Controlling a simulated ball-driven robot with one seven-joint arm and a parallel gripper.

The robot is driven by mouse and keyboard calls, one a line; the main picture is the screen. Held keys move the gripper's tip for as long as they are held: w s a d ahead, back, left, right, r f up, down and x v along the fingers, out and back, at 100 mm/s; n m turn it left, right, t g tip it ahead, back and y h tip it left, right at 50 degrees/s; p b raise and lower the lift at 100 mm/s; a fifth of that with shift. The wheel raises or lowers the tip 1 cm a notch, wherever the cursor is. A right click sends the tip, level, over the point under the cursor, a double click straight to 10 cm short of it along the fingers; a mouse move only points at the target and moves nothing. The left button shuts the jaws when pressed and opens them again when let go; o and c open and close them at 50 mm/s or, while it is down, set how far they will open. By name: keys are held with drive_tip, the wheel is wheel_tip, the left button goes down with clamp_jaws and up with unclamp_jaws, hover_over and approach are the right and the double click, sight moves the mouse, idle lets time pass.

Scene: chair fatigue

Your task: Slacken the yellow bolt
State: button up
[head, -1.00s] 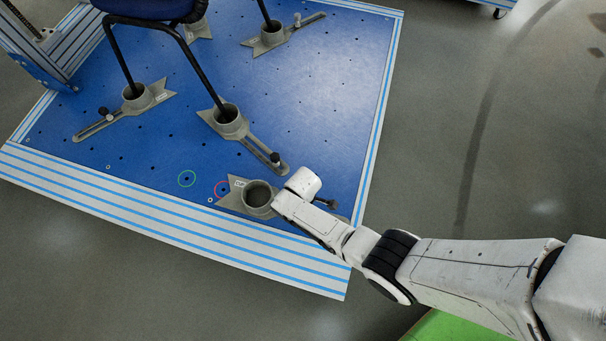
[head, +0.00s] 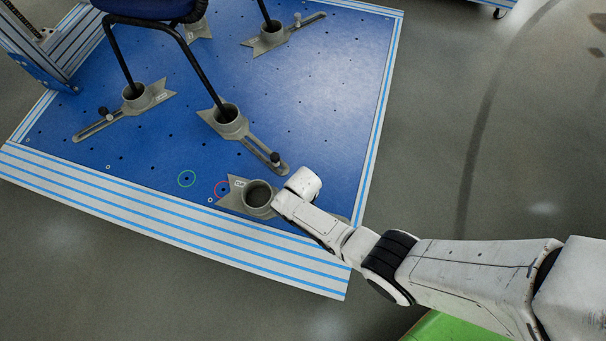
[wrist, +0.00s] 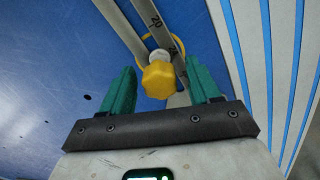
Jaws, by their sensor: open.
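The yellow bolt (wrist: 159,77) is a lobed knob in the wrist view, on the slotted arm of a grey clamp, with a yellow ring around its base. My gripper (wrist: 163,85) is open, its two green fingers on either side of the bolt; I see gaps on both sides, and it is not gripped. In the head view my arm hides the bolt and the fingers. The clamp with an empty round socket (head: 258,194) shows just left of my wrist, on the blue plate (head: 300,100).
A blue-seated chair (head: 145,8) stands with its black legs in several other grey clamps. The nearest has a dark knob (head: 275,159) just above my wrist. Grey floor (head: 500,130) lies open at right.

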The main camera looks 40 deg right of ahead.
drive_tip(key=m, duration=0.4)
idle(0.3)
drive_tip(key=shift+c, duration=0.3)
drive_tip(key=c, duration=0.6)
drive_tip(key=shift+n, duration=0.7)
drive_tip(key=shift+n, duration=0.7)
